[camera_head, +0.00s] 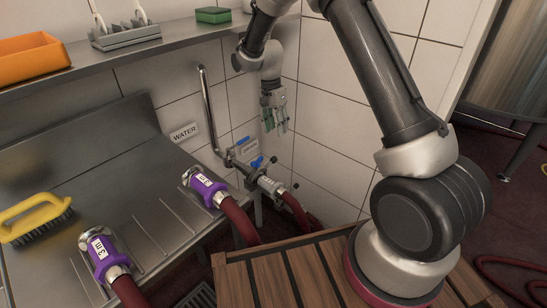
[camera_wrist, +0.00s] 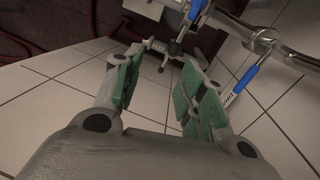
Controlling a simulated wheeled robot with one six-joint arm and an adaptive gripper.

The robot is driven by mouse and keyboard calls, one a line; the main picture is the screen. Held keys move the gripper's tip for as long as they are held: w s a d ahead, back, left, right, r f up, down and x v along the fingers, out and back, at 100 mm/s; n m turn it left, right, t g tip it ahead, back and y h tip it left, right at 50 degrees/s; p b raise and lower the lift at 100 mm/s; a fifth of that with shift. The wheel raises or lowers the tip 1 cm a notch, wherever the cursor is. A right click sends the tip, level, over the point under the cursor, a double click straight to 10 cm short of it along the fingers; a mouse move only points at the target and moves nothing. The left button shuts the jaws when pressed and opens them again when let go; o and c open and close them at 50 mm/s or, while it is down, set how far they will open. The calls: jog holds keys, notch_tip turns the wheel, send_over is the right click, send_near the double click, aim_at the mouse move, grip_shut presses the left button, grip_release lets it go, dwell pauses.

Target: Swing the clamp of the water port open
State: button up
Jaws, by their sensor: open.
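The water port's pipework (camera_head: 238,160) is on the tiled wall, right of the WATER sign (camera_head: 184,132). It has blue-handled valves (camera_head: 257,161), and a red hose's metal coupling (camera_head: 270,187) meets its lower end. My gripper (camera_head: 276,122) points down above the pipework, open and empty, with green pads. In the wrist view a dark clamp part with a small knob (camera_wrist: 158,46) shows beyond and between the open fingertips (camera_wrist: 162,58), apart from them as far as I can tell. Whether the clamp is closed is too small to tell.
Two purple-collared hose ends (camera_head: 205,187) (camera_head: 103,250) rest on the steel drainboard (camera_head: 110,170). A yellow brush (camera_head: 35,217) lies at the left. A blue lever (camera_wrist: 235,88) and chrome pipe (camera_wrist: 268,42) are close right of the fingers. A wooden slatted surface (camera_head: 300,268) is in front.

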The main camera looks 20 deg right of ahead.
aim_at(263, 168)
jog(key=shift+m, duration=0.7)
jog(key=f, duration=0.5)
jog(key=a+f, duration=0.1)
jog(key=f, duration=0.8)
jog(key=shift+w+a+f, duration=0.1)
jog(key=shift+a+f, duration=0.25)
jog(key=shift+a, duration=0.05)
jog(key=shift+c, duration=0.5)
grip_shut()
